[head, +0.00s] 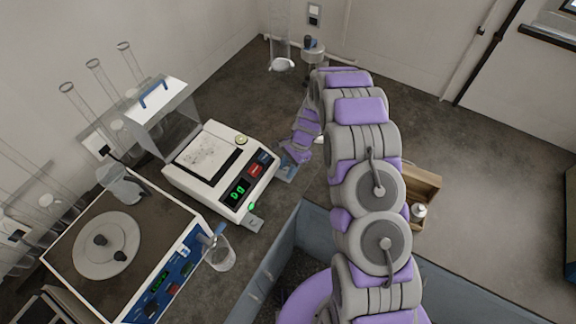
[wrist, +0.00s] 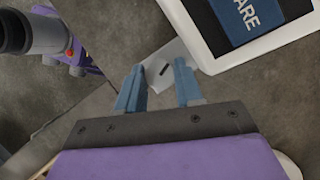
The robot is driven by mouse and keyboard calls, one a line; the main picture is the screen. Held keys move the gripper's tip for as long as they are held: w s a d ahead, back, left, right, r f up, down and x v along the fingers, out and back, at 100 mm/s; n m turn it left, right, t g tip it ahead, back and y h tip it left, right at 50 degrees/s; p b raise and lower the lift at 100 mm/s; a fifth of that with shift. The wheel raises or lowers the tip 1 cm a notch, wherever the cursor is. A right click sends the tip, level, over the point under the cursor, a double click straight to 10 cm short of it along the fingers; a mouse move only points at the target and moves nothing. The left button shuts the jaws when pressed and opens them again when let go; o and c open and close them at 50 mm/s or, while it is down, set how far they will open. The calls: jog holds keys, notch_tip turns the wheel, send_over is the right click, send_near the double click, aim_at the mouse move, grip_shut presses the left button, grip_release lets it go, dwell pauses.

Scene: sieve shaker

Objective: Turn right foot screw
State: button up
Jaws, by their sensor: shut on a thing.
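The white balance (head: 205,185) stands left of centre in the head view, with a green digital display and a round bubble level (head: 241,140) on top. A metal foot tab (head: 253,222) sticks out at its near corner. My gripper (head: 287,172) is low beside the balance's right corner. In the wrist view my gripper's two blue-grey fingers (wrist: 160,88) stand on either side of a pale foot tab with a dark slot (wrist: 165,69), next to the casing corner. They are shut on the right foot screw, whose gripped part is mostly hidden.
A brown-topped device (head: 150,225) with a round plate stands at the left, a glass beaker (head: 219,252) near its corner. Glass tubes (head: 85,110) stand behind. A clear-sided cover (head: 165,120) is behind the balance. A wooden box (head: 422,190) is right of my arm.

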jog(key=shift+w, duration=0.15)
jog(key=o, duration=1)
jog(key=p+v, duration=0.1)
jog(key=v, duration=1.6)
jog(key=shift+r+p, duration=0.2)
jog(key=shift+p, duration=0.2)
